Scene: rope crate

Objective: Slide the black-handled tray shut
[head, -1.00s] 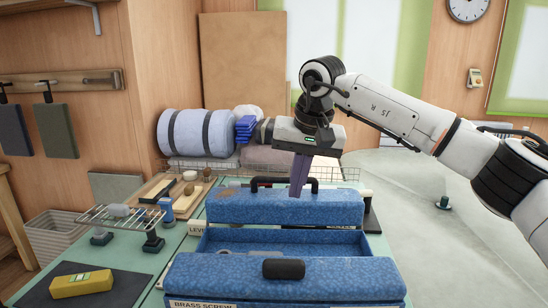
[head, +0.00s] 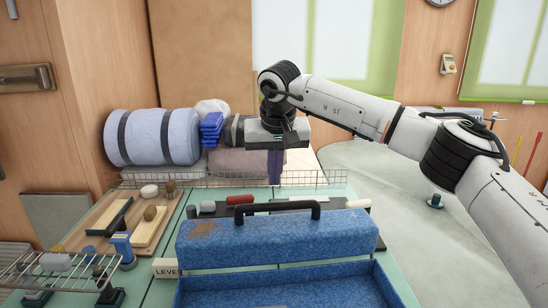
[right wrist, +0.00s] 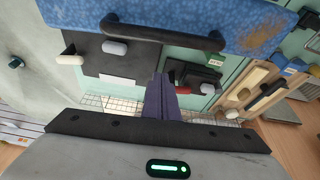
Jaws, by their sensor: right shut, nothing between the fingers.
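The blue speckled box (head: 280,238) stands on the green bench with a black bar handle (head: 268,214) on top. It also shows along the top of the right wrist view (right wrist: 220,20). The blue tray (head: 270,288) extends out of its near side, open and cut off by the bottom of the head view. The tray's front and its own black handle are out of frame. My right gripper (head: 275,182) is shut and empty, pointing down above the far side of the box. Its fingers (right wrist: 160,82) look apart from the bar handle. My left gripper is not in view.
A wire fence (head: 225,180) runs along the bench's back edge. Blue-grey rolls (head: 152,137) lie behind it. A wooden board (head: 115,215) with brushes and a wire rack (head: 65,268) are on the left. A red-handled tool (head: 240,199) lies behind the box.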

